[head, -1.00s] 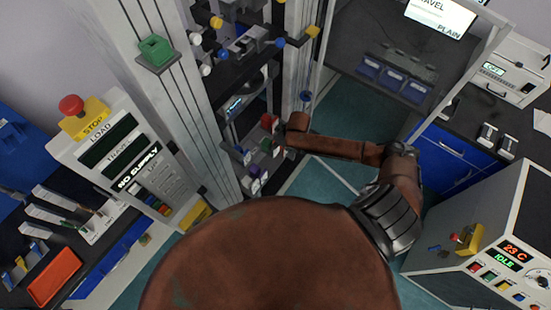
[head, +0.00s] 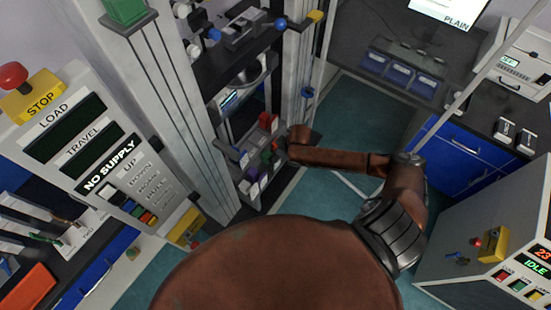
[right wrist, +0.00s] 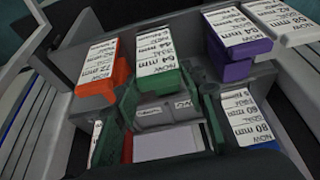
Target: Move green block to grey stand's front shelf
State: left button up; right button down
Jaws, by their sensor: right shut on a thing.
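The green block (right wrist: 160,72), with a white label, sits in the upper middle of the right wrist view, between an orange block (right wrist: 100,70) and a purple block (right wrist: 232,55). They are in a grey stand (right wrist: 268,72) with compartments. In the head view the stand (head: 250,187) is low behind the machine's column. My right gripper (head: 284,148) reaches its right side and is shut on what looks like the green block; its fingertips are hard to make out. I cannot tell whether the block is clear of the stand. My left gripper is not in view.
A blue-edged block (right wrist: 252,122) with a white label stands at the right of the stand. The machine's upright column (head: 150,90) and a control panel (head: 95,140) stand left of the stand. Blue drawers (head: 462,150) are at the right. Teal floor (head: 345,105) is open between.

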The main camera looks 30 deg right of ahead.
jog(key=shift+f+b, duration=0.3)
jog(key=shift+f, duration=0.4)
jog(key=shift+r, duration=0.2)
jog(key=shift+f, duration=0.2)
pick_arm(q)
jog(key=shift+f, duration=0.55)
pick_arm(e)
jog(key=c, duration=1.2)
grip_release()
jog(key=shift+r, duration=0.1)
pick_arm(q)
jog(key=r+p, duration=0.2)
jog(key=p, duration=0.1)
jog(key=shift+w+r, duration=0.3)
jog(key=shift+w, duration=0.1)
pick_arm(e)
jog(key=v, duration=1.2)
jog(key=shift+s, duration=0.1)
